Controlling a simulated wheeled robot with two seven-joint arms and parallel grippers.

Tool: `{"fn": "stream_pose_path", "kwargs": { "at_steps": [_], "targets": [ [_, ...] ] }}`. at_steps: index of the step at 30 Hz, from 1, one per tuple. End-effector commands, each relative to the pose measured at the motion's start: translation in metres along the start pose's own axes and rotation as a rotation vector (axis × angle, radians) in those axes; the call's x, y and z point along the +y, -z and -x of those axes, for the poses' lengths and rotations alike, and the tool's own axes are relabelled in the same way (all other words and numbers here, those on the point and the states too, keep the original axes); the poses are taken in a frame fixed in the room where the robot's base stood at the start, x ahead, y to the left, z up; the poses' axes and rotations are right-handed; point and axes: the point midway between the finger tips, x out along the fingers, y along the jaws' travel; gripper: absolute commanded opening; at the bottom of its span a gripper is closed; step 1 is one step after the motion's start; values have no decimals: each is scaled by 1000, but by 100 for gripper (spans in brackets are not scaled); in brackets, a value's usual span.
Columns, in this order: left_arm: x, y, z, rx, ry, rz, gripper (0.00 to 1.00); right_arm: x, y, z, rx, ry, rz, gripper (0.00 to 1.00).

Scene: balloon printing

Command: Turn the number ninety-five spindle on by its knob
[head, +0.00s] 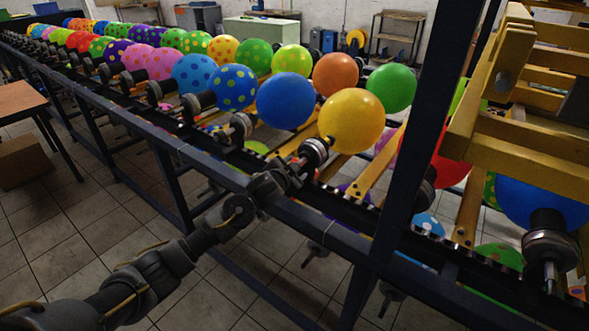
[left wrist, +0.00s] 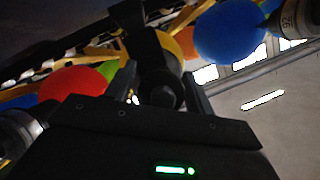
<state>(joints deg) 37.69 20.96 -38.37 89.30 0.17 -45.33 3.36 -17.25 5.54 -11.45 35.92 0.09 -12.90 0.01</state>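A yellow balloon (head: 351,121) sits on a dark spindle (head: 314,150) with a metal collar at the conveyor rail. My left gripper (head: 290,176) is at the near end of this spindle. In the left wrist view, a round dark knob (left wrist: 160,96) lies between the two fingers of my left gripper (left wrist: 162,88). The fingers stand apart on either side of it, and a gap shows at the left finger. No number is readable on this spindle. My right gripper is not in view.
A dark blue rail frame (head: 180,150) carries a long row of balloons on spindles. A frame post (head: 407,150) and a yellow wooden structure (head: 530,140) stand to the right. A blue balloon (head: 286,101) is beside the yellow one. A table (head: 18,98) stands at left.

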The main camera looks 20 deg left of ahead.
Motion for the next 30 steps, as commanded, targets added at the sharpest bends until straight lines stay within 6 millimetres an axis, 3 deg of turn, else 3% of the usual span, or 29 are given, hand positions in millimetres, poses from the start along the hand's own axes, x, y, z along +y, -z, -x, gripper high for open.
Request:
{"fn": "stream_pose_path", "kwargs": {
  "at_steps": [13, 22, 30],
  "targets": [
    [0, 0, 7, 2, 1, 1, 61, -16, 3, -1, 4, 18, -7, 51],
    [0, 0, 61, 3, 0, 1, 61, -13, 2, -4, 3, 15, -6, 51],
    [0, 0, 101, 2, 0, 1, 61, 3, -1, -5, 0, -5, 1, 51]
  ]
}}
